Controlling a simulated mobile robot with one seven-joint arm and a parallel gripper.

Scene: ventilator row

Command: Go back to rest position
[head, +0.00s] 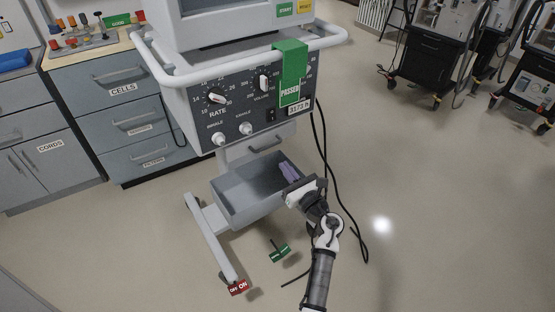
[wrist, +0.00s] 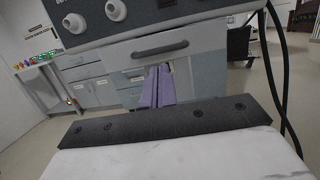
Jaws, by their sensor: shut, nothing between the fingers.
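My gripper (head: 286,165) has two purple fingers pressed together with nothing between them. In the head view it is in front of the ventilator cart, and its fingers overlap the right part of an open grey bin (head: 240,205). I cannot tell its exact height above the bin. In the wrist view the shut fingers (wrist: 157,70) point at a light drawer front with a dark handle (wrist: 160,48). The ventilator cart (head: 190,110) has knobs, a green PASSED tag (head: 290,80) and white rails.
Black cables (head: 335,185) hang to the floor right of the cart, close to my arm. A red OFF/ON pedal (head: 238,288) and a green pedal (head: 279,253) are low in front. Drawer cabinets (head: 125,110) stand left. Other machines (head: 430,60) stand back right; the right floor is mostly clear.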

